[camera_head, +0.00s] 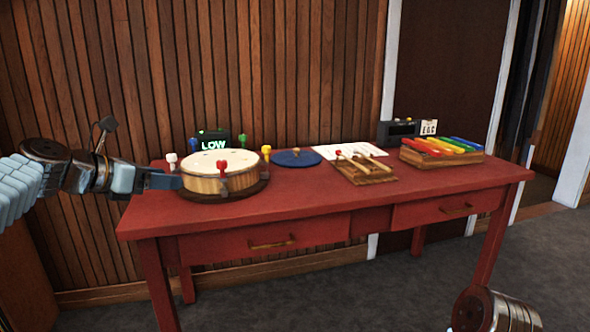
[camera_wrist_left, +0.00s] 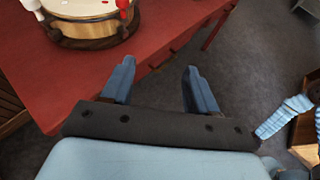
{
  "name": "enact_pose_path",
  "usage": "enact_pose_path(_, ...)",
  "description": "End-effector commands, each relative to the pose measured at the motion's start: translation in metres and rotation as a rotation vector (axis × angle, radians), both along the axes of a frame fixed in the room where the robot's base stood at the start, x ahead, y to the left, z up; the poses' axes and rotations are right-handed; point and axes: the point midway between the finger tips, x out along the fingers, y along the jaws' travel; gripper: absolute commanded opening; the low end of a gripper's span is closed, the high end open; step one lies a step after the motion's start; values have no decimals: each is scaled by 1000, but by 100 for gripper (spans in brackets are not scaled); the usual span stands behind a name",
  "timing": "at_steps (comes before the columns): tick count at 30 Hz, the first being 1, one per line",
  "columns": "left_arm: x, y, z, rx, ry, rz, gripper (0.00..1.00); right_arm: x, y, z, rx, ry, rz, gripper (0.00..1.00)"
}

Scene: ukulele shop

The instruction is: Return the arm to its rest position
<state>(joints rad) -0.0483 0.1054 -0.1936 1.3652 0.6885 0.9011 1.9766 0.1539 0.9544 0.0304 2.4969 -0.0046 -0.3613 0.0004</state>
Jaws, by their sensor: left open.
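My left gripper (camera_head: 165,181) comes in from the left, just left of the round drum (camera_head: 222,180) in the head view. In the left wrist view, my left gripper (camera_wrist_left: 158,72) is open and empty. Its blue fingers stand apart over the front edge of the red table and the grey floor. The drum (camera_wrist_left: 92,28) is at the upper left there, apart from the fingers. Part of my right arm (camera_head: 495,312) shows at the bottom right of the head view; its gripper is out of frame.
The red table (camera_head: 330,213) carries the drum, a blue disc (camera_head: 297,158), a wooden board with mallets (camera_head: 357,175) and a colourful xylophone (camera_head: 440,152). Coloured pegs stand around the drum. A green "LOW" display (camera_head: 213,145) is behind it. The floor in front is clear.

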Motion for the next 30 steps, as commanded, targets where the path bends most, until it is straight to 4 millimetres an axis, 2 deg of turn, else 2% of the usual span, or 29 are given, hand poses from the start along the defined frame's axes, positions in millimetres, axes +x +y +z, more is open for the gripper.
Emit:
enact_pose_path(2,0,0,0,0,0,0,59,0,0,0,0,0,0,0)
enact_pose_path(8,11,-4,-29,62,10,-13,59,0,0,0,0,0,0,0)
enact_pose_path(14,21,-8,-64,141,19,-33,59,0,0,0,0,0,0,0)
enact_pose_path(17,28,-12,-91,201,26,-52,59,0,0,0,0,0,0,0)
enact_pose_path(23,38,-23,-164,367,42,-125,59,0,0,0,0,0,0,0)
enact_pose_path(26,38,-30,-218,485,52,-196,59,0,0,0,0,0,0,0)
enact_pose_path(29,30,-41,-287,637,57,-311,59,0,0,0,0,0,0,0)
enact_pose_path(30,24,-47,-318,703,56,-373,59,0,0,0,0,0,0,0)
